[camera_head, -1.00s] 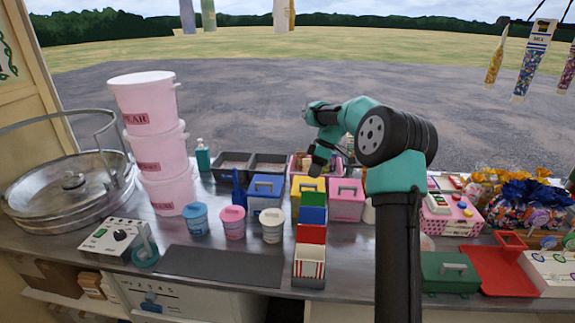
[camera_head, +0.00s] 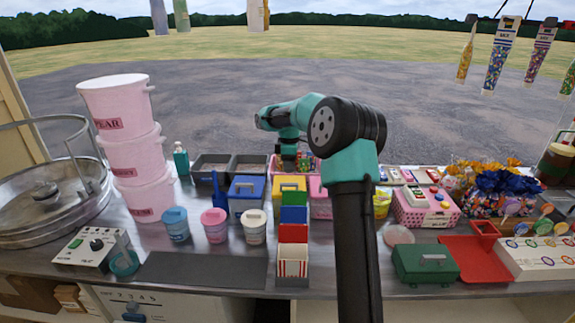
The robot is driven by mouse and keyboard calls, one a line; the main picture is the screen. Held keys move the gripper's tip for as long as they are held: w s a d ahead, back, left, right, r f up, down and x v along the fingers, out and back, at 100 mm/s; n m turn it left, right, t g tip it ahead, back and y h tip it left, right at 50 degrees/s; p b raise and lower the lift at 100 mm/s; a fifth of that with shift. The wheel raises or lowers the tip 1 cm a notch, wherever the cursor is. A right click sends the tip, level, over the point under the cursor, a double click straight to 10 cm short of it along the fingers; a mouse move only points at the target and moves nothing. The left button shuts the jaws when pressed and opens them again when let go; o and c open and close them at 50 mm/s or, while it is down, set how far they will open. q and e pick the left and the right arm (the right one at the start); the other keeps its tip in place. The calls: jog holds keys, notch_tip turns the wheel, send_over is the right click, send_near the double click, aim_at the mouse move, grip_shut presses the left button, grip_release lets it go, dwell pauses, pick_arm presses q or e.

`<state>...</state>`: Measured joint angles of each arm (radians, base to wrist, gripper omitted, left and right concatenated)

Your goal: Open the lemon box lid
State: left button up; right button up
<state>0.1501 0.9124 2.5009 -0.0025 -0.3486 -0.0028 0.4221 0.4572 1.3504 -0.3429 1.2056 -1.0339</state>
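The yellow box (camera_head: 289,183), which I take for the lemon box, stands in the middle of the counter. Its top appears closed, and cups in front cover its lower part. My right gripper (camera_head: 289,167) hangs at the end of the teal and black arm, close to the yellow box's back edge. Its fingers are small and dark, so contact and finger opening cannot be made out. My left gripper is not in view.
A blue box (camera_head: 246,187) stands left of the yellow one, and a pink box (camera_head: 320,208) right of it, partly behind my arm. The dark mat (camera_head: 203,269) is clear.

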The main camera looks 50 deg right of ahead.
aim_at(289, 184)
jog(key=shift+f, duration=0.1)
jog(key=shift+f, duration=4.35)
jog(key=c, duration=0.6)
jog(key=shift+o, duration=0.4)
jog(key=shift+w+d+r, duration=0.2)
jog(key=shift+d+r, duration=0.05)
jog(key=shift+r, duration=0.25)
jog(key=shift+w+d+r, duration=0.2)
jog(key=shift+r, duration=0.35)
jog(key=shift+w+d+r, duration=0.2)
jog(key=shift+d+r, duration=0.05)
jog(key=shift+r, duration=0.25)
